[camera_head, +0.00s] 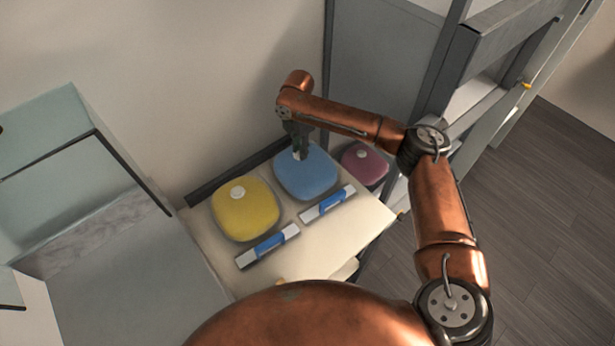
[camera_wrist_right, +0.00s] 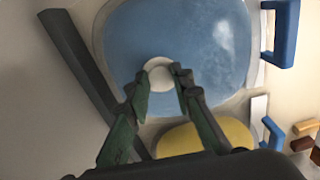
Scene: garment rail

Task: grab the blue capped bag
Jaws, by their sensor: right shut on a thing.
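The blue bag (camera_head: 307,177) with a white cap lies on the cream tabletop, between a yellow bag and a dark pink bag. My right gripper (camera_head: 299,152) reaches down from above at its far edge, where the cap is. In the right wrist view the blue bag (camera_wrist_right: 190,40) fills the upper middle, and its white cap (camera_wrist_right: 160,68) sits between the fingertips of my right gripper (camera_wrist_right: 163,88). The fingers are shut on the cap and hide part of its sides. My left gripper is not in view.
The yellow bag (camera_head: 246,213) with a white cap lies left of the blue one, and the dark pink bag (camera_head: 366,165) lies right. Two blue-and-white boxes (camera_head: 267,246) (camera_head: 327,203) lie in front. A dark ledge (camera_head: 236,173) runs along the wall. A grey cabinet (camera_head: 377,60) stands behind.

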